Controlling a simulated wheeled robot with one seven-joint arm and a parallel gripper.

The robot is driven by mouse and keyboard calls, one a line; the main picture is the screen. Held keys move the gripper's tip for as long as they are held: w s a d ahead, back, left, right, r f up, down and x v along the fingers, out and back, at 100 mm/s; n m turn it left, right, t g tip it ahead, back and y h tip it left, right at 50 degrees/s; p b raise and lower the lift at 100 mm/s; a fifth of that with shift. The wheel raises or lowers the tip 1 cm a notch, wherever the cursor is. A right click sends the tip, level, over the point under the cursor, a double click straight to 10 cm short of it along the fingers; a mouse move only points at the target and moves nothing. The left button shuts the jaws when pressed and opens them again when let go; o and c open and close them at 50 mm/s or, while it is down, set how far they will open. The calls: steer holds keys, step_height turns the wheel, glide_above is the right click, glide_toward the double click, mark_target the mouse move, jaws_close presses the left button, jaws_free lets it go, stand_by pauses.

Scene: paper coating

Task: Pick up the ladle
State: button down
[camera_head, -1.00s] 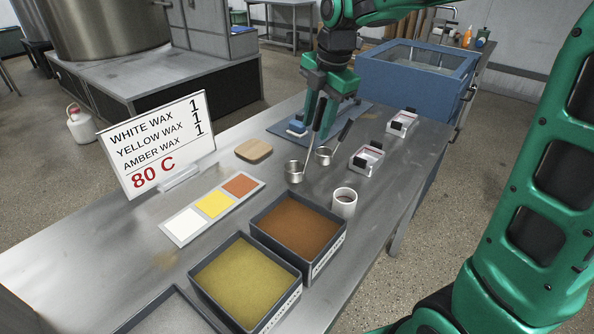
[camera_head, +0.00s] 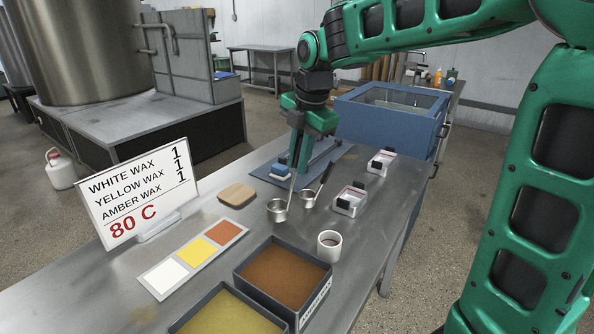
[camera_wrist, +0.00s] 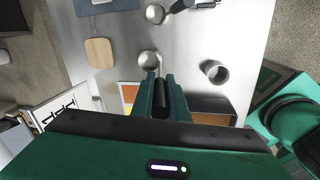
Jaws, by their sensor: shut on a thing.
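A metal ladle has a round cup (camera_head: 278,212) at the lower end of its thin handle, which rises to my gripper (camera_head: 298,158). My gripper is shut on the ladle's handle. In the wrist view, the dark handle (camera_wrist: 163,98) lies between the fingers (camera_wrist: 163,92), and the cup (camera_wrist: 150,60) shows beyond them. I cannot tell whether the cup touches the table. A second ladle (camera_head: 308,201) with a black handle stands close to the right, apart from my gripper.
The steel table (camera_head: 225,255) holds a wooden block (camera_head: 237,194), a white cup (camera_head: 329,246), two small clamped trays (camera_head: 351,200), wax boxes (camera_head: 285,277), a colour strip (camera_head: 195,258) and a sign (camera_head: 137,190). A blue tank (camera_head: 392,118) stands behind.

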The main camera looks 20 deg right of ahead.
steer(key=s+a+r, duration=0.1)
steer(key=a+r, duration=0.8)
steer(key=a, duration=0.2)
steer(key=shift+a, duration=0.35)
steer(key=shift+s+r, duration=0.1)
